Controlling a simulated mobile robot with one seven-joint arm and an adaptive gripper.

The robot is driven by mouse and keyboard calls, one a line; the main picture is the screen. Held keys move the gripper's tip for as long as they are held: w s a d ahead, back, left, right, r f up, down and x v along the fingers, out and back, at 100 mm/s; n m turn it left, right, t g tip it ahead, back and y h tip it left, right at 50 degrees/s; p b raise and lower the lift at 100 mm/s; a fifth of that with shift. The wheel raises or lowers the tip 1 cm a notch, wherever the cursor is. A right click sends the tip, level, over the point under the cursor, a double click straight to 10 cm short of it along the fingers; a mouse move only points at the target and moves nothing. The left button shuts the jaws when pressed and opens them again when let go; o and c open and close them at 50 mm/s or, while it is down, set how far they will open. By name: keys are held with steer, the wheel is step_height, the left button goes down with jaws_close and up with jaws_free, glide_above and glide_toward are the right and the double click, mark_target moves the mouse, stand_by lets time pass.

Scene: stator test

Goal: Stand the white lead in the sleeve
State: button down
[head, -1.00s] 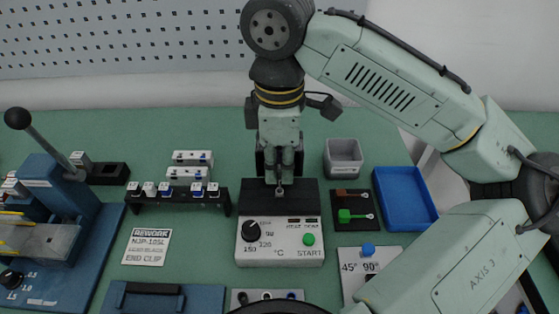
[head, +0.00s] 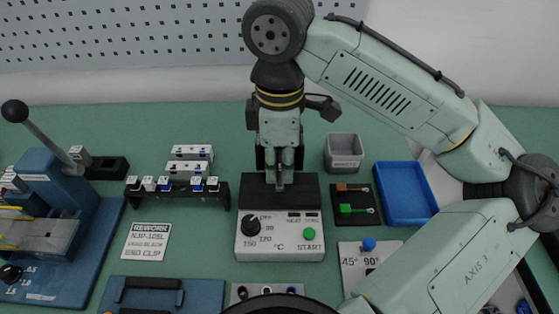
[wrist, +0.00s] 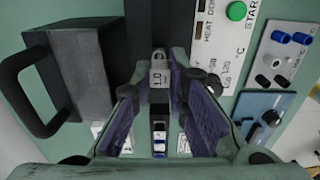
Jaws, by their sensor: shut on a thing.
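My gripper (head: 281,182) points down at the dark back part of the heat station (head: 280,240). Most of the lead is hidden between the fingers in the head view. I cannot make out the sleeve; the fingers cover the spot below them. I cannot tell whether the lead touches the station.
A black rack (head: 150,200) of white blocks stands left. A grey box with a black handle (wrist: 15,95) is close beside my gripper.

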steer(key=shift+f, duration=0.55)
steer(key=c, duration=1.5)
jaws_free()
steer(key=shift+r, duration=0.15)
step_height(320, 180, up, 12)
steer(key=shift+f, duration=0.1)
